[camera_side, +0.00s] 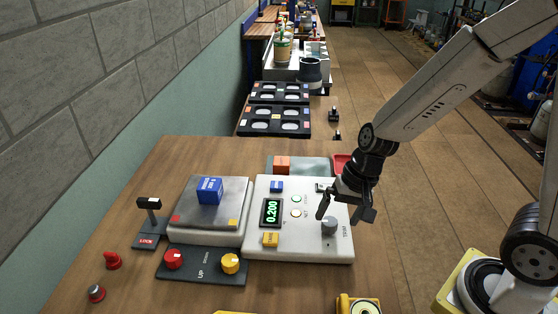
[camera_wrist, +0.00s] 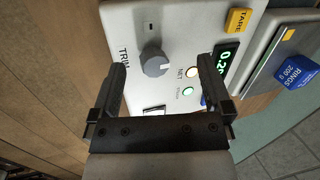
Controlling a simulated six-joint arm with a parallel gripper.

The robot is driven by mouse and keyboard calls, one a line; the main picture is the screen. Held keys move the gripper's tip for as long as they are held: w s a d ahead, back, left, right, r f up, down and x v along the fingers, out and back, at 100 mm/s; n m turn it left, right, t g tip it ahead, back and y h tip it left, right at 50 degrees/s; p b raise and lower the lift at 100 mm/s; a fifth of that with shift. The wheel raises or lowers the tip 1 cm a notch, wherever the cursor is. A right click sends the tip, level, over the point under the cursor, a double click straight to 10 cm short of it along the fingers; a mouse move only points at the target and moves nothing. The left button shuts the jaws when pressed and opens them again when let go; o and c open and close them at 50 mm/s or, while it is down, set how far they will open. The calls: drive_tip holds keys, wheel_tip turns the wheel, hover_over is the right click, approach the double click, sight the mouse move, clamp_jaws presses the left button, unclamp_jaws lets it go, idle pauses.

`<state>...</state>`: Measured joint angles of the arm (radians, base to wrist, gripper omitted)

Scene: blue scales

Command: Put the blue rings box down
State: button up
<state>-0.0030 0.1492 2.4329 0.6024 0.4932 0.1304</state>
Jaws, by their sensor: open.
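The blue rings box (camera_side: 209,190) sits on the grey scale plate (camera_side: 233,191) at the left of the white panel. In the wrist view the blue rings box (camera_wrist: 296,71) shows at the right edge, with its "RINGS 200 g" label in sight. The display (camera_side: 271,212) on the panel reads 0.200. My gripper (camera_side: 344,208) is open and empty above the right part of the panel, near the grey TRIM knob (camera_side: 329,225). In the wrist view my gripper (camera_wrist: 160,85) has its fingers wide apart, with the knob (camera_wrist: 153,61) between them in the picture. My gripper is well apart from the box.
The white panel (camera_side: 300,247) also carries a yellow TARE button (camera_side: 270,239) and a blue button (camera_side: 277,186). A dark control strip (camera_side: 203,276) with red and yellow knobs lies in front of the scale. A LOCK lever (camera_side: 149,222) stands at its left. An orange block (camera_side: 282,163) is behind the panel.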

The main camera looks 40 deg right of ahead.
drive_tip(key=d+n, duration=0.1)
drive_tip(key=s+d+n+h, duration=0.1)
drive_tip(key=n, duration=0.1)
drive_tip(key=d+n+h, duration=0.1)
drive_tip(key=shift+s+r+t, duration=0.2)
drive_tip(key=shift+s+t, duration=0.1)
drive_tip(key=shift+s, duration=0.1)
drive_tip(key=shift+s+d+r+n+h, duration=0.15)
drive_tip(key=shift+d+n+h, duration=0.25)
drive_tip(key=shift+n, duration=0.45)
drive_tip(key=shift+s+d+r+n+h, duration=0.1)
drive_tip(key=shift+s+d+n+h, duration=0.1)
drive_tip(key=shift+d+n, duration=0.5)
drive_tip(key=shift+a, duration=0.2)
idle(2.7)
drive_tip(key=m+t+y, duration=0.3)
drive_tip(key=m+y, duration=0.2)
drive_tip(key=m, duration=2.1)
approach(210, 183)
drive_tip(key=x, duration=0.4)
drive_tip(key=shift+s+d+f, duration=0.25)
drive_tip(key=shift+d, duration=0.1)
drive_tip(key=shift+w+a+m+y, duration=0.3)
drive_tip(key=shift+m, duration=0.05)
drive_tip(key=shift+x, duration=1.25)
drive_tip(key=shift+f, duration=0.1)
